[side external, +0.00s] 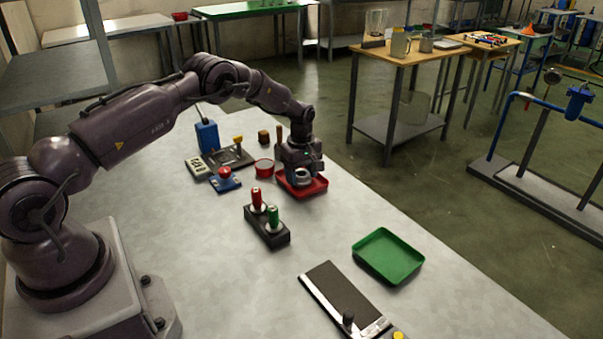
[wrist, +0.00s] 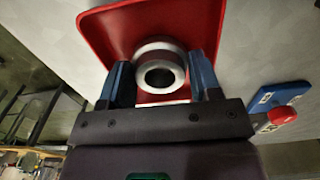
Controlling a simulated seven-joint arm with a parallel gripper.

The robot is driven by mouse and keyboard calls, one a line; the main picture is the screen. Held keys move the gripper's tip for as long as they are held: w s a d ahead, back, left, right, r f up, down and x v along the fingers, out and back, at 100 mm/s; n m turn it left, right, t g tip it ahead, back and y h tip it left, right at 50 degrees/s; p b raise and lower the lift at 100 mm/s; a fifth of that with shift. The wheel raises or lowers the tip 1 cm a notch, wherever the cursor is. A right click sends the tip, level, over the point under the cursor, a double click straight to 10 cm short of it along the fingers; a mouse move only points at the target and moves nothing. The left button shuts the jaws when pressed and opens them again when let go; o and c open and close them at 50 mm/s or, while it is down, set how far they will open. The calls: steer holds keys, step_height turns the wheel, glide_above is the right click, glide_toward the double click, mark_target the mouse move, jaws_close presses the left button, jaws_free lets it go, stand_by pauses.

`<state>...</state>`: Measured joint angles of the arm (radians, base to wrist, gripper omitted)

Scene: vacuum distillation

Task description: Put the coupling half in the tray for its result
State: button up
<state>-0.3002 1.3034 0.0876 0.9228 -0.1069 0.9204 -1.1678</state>
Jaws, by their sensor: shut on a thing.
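The coupling half (side external: 302,176) is a silver metal ring with a round bore. It is at the red tray (side external: 315,189), and in the wrist view the coupling half (wrist: 161,70) lies between my two blue fingers, over the floor of the red tray (wrist: 112,35). My gripper (side external: 301,171) points down over the red tray and is shut on the coupling half. I cannot tell whether the coupling half touches the tray floor. The green tray (side external: 388,256) is empty, to the right and nearer the camera.
A black block with a red and a green handle (side external: 266,226) stands in the middle of the table. A red round dish (side external: 264,167), a red button on a blue base (side external: 225,179) and a blue box (side external: 207,136) are left of my gripper. A dark flat panel (side external: 345,300) lies at the front.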

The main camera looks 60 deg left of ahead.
steer(key=shift+f, duration=0.15)
steer(key=o, duration=0.9)
steer(key=shift+c, duration=0.2)
steer(key=s+d+r+m+t, duration=0.1)
steer(key=s+d+r+m, duration=0.15)
steer(key=r, duration=1.05)
steer(key=s+d+r+m+t, duration=0.15)
steer(key=d+r, duration=0.25)
steer(key=r, duration=0.9)
steer(key=s+d+r+m, duration=0.5)
steer(key=s+r, duration=0.3)
steer(key=s, duration=0.1)
steer(key=s+d+m+t, duration=0.1)
steer(key=s+d+m, duration=0.2)
steer(key=s, duration=0.6)
steer(key=s+d+m+t, duration=0.2)
steer(key=s+d+m, duration=0.2)
steer(key=s, duration=0.6)
steer(key=shift+s+m, duration=0.2)
steer(key=shift+m, duration=0.7)
